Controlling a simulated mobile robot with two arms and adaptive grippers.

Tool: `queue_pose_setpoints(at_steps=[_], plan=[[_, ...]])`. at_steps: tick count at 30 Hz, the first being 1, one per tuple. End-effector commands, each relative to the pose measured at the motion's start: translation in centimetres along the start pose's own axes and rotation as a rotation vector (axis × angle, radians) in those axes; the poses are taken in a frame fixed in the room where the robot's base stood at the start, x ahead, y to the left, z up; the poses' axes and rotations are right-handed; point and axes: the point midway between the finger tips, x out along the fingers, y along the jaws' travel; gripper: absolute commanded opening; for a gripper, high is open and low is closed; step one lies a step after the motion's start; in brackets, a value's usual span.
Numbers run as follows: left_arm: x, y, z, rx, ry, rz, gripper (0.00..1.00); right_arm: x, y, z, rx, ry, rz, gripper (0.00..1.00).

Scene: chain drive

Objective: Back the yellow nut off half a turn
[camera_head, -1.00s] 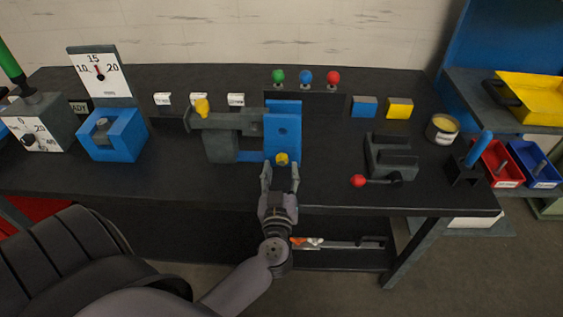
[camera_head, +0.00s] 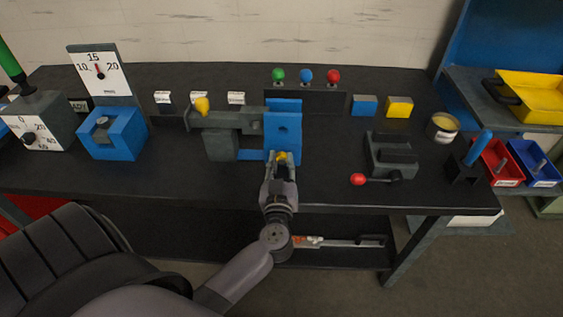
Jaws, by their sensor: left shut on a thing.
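The yellow nut (camera_head: 281,156) sits low on the front of the blue upright block (camera_head: 284,132) of the grey and blue fixture at the bench's middle. My left gripper (camera_head: 281,161) reaches up to it from the front and is shut on it, with a finger on each side. The fingers hide part of the nut. A second yellow piece (camera_head: 202,105) stands on top of the fixture's grey left part, apart from the gripper. My right gripper is not in view.
A grey block with a red-knobbed lever (camera_head: 358,179) stands to the right. A blue block with a dial plate (camera_head: 112,135) stands to the left. Green, blue and red knobs (camera_head: 306,77) are behind. The bench front (camera_head: 200,185) is clear beside my arm.

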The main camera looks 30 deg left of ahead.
Motion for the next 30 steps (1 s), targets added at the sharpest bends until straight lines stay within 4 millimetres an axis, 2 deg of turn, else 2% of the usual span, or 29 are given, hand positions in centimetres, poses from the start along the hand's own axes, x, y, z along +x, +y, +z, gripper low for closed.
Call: queue_pose_setpoints(at_steps=[7,14,21,30], plan=[[0.0,0.0,0.0,0.0,0.0,0.0,0.0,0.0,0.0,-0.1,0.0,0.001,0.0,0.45],[0.0,0.0,-0.2,-0.035,-0.002,-0.001,0.0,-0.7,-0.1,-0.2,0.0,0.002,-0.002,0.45],[-0.1,-0.1,-0.2,-0.233,-0.004,-0.001,0.0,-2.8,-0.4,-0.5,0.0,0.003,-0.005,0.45],[-0.1,-0.2,0.1,-0.373,-0.003,0.0,0.0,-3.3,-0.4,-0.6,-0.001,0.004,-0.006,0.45]])
